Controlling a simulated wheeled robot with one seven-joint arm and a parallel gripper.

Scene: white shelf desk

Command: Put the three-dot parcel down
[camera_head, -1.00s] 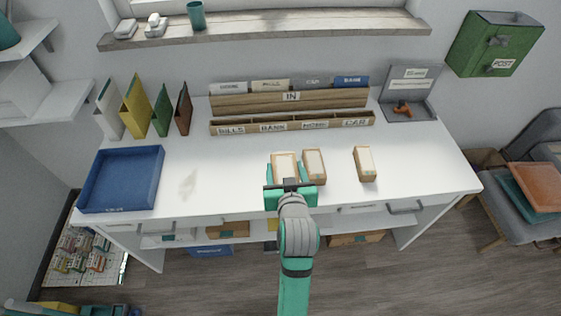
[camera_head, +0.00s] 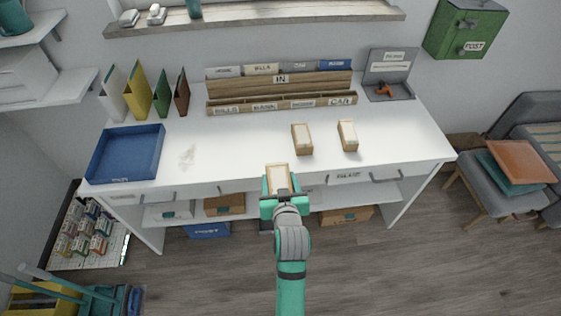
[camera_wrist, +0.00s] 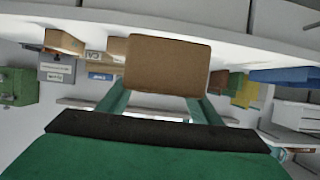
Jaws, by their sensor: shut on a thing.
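My gripper (camera_head: 283,198) is shut on a brown parcel with a pale top (camera_head: 277,178). The head view shows it at the desk's front edge; its height relative to the desk top is hard to judge. In the wrist view the held parcel (camera_wrist: 167,65) shows a plain brown face between the fingers. Two similar parcels stand apart on the white desk (camera_head: 235,150): one in the middle (camera_head: 302,139) and one to its right (camera_head: 347,136). No dots can be made out on any parcel, so I cannot tell which has three.
A blue tray (camera_head: 125,177) sits at the desk's left, with upright folders behind it. A wooden sorter (camera_head: 280,105) lines the back. A grey holder (camera_head: 388,90) with an orange item stands back right.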

